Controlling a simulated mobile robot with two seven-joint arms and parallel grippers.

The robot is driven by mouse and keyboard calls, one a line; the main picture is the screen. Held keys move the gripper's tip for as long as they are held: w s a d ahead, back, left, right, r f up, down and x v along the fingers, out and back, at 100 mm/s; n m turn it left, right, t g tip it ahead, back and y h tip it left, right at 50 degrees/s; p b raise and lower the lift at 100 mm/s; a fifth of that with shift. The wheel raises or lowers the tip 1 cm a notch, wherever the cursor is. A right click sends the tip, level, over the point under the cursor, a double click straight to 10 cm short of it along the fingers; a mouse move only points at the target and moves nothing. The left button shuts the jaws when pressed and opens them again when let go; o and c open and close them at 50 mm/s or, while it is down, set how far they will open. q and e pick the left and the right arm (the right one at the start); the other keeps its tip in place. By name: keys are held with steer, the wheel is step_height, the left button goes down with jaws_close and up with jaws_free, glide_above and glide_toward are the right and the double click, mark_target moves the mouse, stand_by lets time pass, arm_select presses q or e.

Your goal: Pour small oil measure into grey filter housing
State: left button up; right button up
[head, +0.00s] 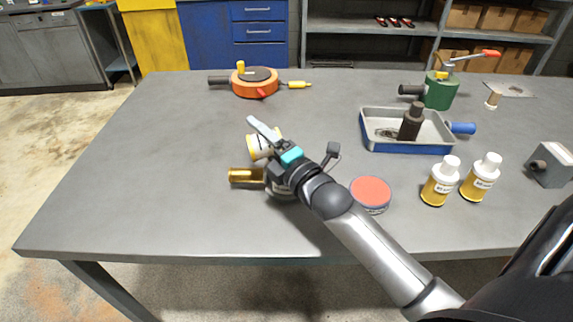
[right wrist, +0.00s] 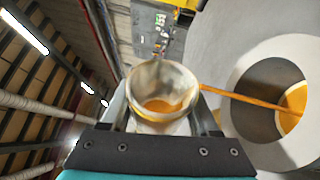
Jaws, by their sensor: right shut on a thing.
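The small oil measure (head: 262,148) is a whitish cup with a yellow band, held tilted in my right gripper (head: 272,135). In the right wrist view the measure (right wrist: 162,84) holds amber oil. A thin amber stream (right wrist: 245,98) runs from its rim into the round opening of the grey filter housing (right wrist: 290,48), where amber oil shows inside. In the head view the housing stands below the gripper, largely hidden by my arm, with a brass-coloured stub (head: 245,175) beside it at left. My left gripper is out of view.
A round red-topped tin (head: 370,192) and two yellow-and-white bottles (head: 440,182) stand right of my arm. A blue-edged tray (head: 375,142) holds a dark bottle. An orange round housing (head: 254,84) and a green one (head: 440,92) stand farther back. The table's left side is clear.

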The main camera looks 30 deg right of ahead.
mark_target(277, 130)
steer(key=shift+d+f+m+b, duration=0.15)
steer(key=shift+f+m+b, duration=0.2)
steer(key=shift+m, duration=0.25)
stand_by(0.5)
steer(key=shift+s+d+r+m+t+p, duration=0.1)
steer(key=shift+r+m+t+p, duration=0.25)
steer(key=shift+r, duration=0.2)
steer(key=shift+d+r+m+t+p, duration=0.1)
steer(key=shift+r+m+t+p, duration=0.25)
steer(key=shift+r+m, duration=0.2)
stand_by(0.4)
steer(key=shift+s+d+r+m+t+h, duration=0.15)
steer(key=shift+m+h, duration=0.1)
steer(key=shift+m, duration=0.35)
steer(key=shift+w+d+r+m+t+h, duration=0.1)
steer(key=shift+d+m+t+h, duration=0.1)
steer(key=shift+m, duration=0.4)
steer(key=shift+s+d+r+m+t+h, duration=0.15)
steer(key=shift+m+h, duration=0.1)
steer(key=shift+m, duration=0.35)
stand_by(0.9)
